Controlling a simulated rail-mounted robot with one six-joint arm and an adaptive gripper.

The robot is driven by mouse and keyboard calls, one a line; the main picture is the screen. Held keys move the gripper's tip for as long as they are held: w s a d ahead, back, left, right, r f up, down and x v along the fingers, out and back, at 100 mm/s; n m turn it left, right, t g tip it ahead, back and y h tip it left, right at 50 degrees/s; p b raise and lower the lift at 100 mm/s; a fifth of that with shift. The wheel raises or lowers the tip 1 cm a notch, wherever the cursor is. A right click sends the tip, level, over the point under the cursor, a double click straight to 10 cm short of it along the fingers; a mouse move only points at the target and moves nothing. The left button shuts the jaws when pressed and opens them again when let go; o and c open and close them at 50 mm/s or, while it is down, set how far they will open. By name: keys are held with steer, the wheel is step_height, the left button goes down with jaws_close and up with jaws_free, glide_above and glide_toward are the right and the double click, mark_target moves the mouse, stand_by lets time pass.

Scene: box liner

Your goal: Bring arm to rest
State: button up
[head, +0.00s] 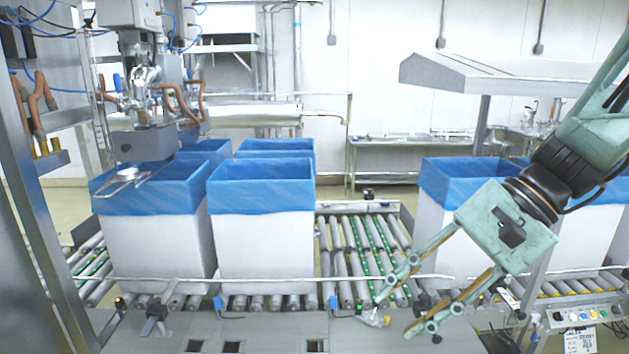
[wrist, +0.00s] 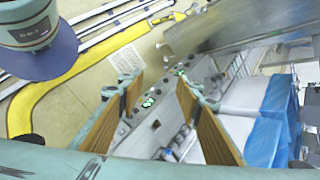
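My arm reaches in from the right side of the head view, over the front edge of the conveyor. My gripper (head: 394,314) points down and to the left, with its two fingers spread apart. In the wrist view my gripper (wrist: 158,88) shows both tan finger pads with a wide gap and nothing between them. A small pale and yellow item (head: 374,320) is near the fingertips at the conveyor's front ledge; I cannot tell what it is or whether it touches a finger.
White boxes with blue liners stand on the roller conveyor, one at left (head: 158,245), one at centre (head: 262,245) and others behind and at right (head: 432,225). Bare rollers (head: 350,255) lie between them. A control panel (head: 575,317) is at lower right. A filling machine (head: 145,140) hangs over the left box.

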steer(key=s+d+r+n+t+h, duration=0.2)
steer(key=s+d+r+n+h, duration=0.1)
steer(key=s, duration=0.5)
steer(key=s+d+r+n+t+h, duration=0.1)
steer(key=s+d+r+n+h, duration=0.1)
steer(key=s, duration=0.7)
steer(key=shift+s+d+r+n+t+h, duration=0.2)
steer(key=shift+d+r+n+t+h, duration=0.3)
steer(key=shift+n+h, duration=0.95)
steer(key=shift+d+f+m, duration=0.1)
steer(key=shift+d+m, duration=0.15)
